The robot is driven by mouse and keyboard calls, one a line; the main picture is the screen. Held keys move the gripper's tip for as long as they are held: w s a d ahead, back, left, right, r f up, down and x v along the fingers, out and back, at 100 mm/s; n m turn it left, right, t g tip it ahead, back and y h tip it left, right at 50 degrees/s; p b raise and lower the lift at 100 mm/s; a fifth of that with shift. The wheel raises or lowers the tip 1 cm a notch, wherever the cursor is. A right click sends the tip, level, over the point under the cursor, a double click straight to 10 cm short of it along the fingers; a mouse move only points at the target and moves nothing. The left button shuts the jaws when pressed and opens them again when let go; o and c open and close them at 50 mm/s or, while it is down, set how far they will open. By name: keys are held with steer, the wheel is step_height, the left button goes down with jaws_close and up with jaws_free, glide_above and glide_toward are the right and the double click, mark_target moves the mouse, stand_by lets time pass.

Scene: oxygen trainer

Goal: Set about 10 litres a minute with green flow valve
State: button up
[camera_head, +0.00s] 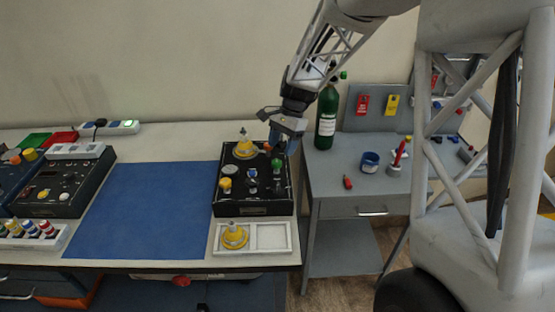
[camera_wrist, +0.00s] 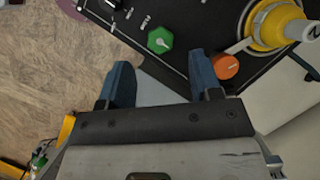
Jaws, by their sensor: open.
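The green flow valve is a small faceted knob (camera_wrist: 160,40) on a black panel (camera_wrist: 200,22). In the wrist view it lies just beyond the fingertips, roughly centred between them, with a gap. In the head view a green knob (camera_head: 277,163) shows near the panel's right edge, below my gripper (camera_head: 284,142). My gripper is open and empty, its two blue fingers apart (camera_wrist: 160,78), above the panel's back right corner. Printed marks show near the valve, but I cannot read a flow value.
An orange knob (camera_wrist: 225,66) sits close to the right finger in the wrist view, with a yellow regulator (camera_wrist: 270,25) beyond it. A green bottle (camera_head: 327,118) stands on the grey side table (camera_head: 335,182), right of my gripper. A blue mat (camera_head: 150,210) lies clear at left.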

mark_target(277, 162)
steer(key=shift+x, duration=2.6)
steer(key=c, duration=0.9)
